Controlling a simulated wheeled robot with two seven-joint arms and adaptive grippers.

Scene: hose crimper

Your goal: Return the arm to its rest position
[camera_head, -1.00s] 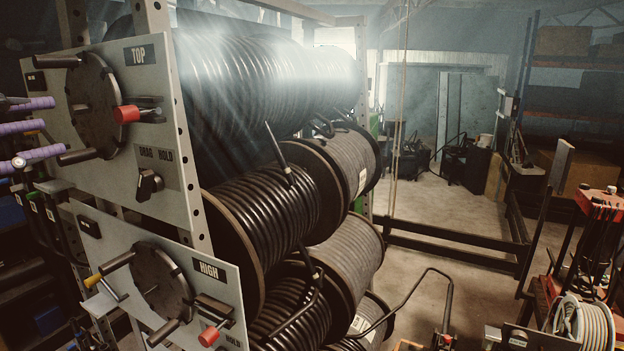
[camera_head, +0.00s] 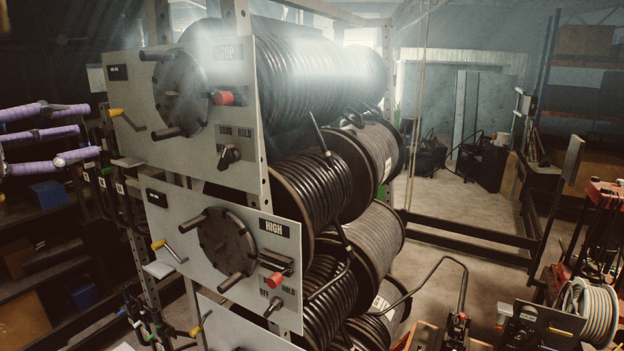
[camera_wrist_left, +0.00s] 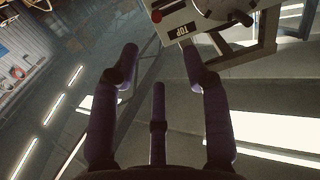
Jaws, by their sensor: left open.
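My left gripper (camera_head: 84,131) comes in from the left edge of the head view, with purple fingers spread apart and pointing right. It is left of the hose rack's upper panel and apart from it, with nothing between the fingers. In the left wrist view the three purple fingers (camera_wrist_left: 160,68) are also spread and empty, and the panel marked TOP (camera_wrist_left: 187,30) shows beyond them. The rest of the left arm is out of the head view. My right gripper is not in view.
The rack carries a TOP panel (camera_head: 142,95) and a HIGH panel (camera_head: 170,215) with protruding handles and red knobs. Large reels of black hose (camera_head: 313,190) sit behind. Shelves (camera_head: 40,287) stand at left. Clear floor (camera_head: 445,205) lies beyond the reels.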

